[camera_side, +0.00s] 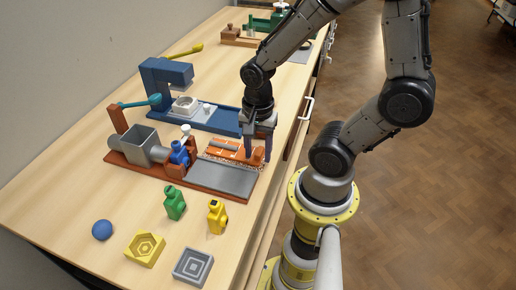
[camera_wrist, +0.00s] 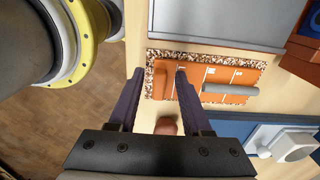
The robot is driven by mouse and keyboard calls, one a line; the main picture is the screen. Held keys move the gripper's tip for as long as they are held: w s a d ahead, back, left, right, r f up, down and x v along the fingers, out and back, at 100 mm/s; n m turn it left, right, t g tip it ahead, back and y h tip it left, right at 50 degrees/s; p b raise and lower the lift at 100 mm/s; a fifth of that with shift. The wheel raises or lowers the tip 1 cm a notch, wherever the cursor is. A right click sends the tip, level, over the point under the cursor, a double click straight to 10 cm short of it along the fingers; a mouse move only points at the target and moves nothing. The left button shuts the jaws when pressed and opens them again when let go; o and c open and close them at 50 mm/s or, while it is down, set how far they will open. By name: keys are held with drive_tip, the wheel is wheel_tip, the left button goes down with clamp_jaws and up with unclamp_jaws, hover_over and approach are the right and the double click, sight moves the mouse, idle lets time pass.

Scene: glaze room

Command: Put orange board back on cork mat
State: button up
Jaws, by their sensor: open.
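The orange board (camera_side: 228,155) lies flat on the speckled cork mat (camera_side: 213,160) in the side view. In the wrist view the orange board (camera_wrist: 223,74) has white lines, a grey roller lying along it and a raised orange block at its left end. The cork mat (camera_wrist: 195,54) shows as a border around it. My gripper (camera_side: 258,154) is open and points down over the board's right end in the side view. In the wrist view my gripper (camera_wrist: 160,72) has its fingers apart around the orange block, with nothing clamped. Whether the fingers touch the board cannot be told.
A grey plate (camera_side: 225,178) on a brown base with a hopper (camera_side: 145,144) is in front of the mat. A blue press (camera_side: 165,78) stands behind. Green (camera_side: 174,204) and yellow (camera_side: 216,216) bottles stand nearer. The bench edge is close on the right.

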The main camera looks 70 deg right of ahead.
drive_tip(key=a+r+n+t, duration=0.2)
drive_tip(key=r+n, duration=0.6)
drive_tip(key=n, duration=0.1)
drive_tip(key=s+a+r+n+t, duration=0.1)
drive_tip(key=r+n+t, duration=0.2)
drive_tip(key=r+n, duration=0.5)
drive_tip(key=shift+s+a+r+n+t, duration=0.2)
drive_tip(key=shift+a+r+n+t, duration=0.1)
drive_tip(key=shift+a+r+n, duration=0.15)
drive_tip(key=shift+d, duration=0.1)
idle(0.9)
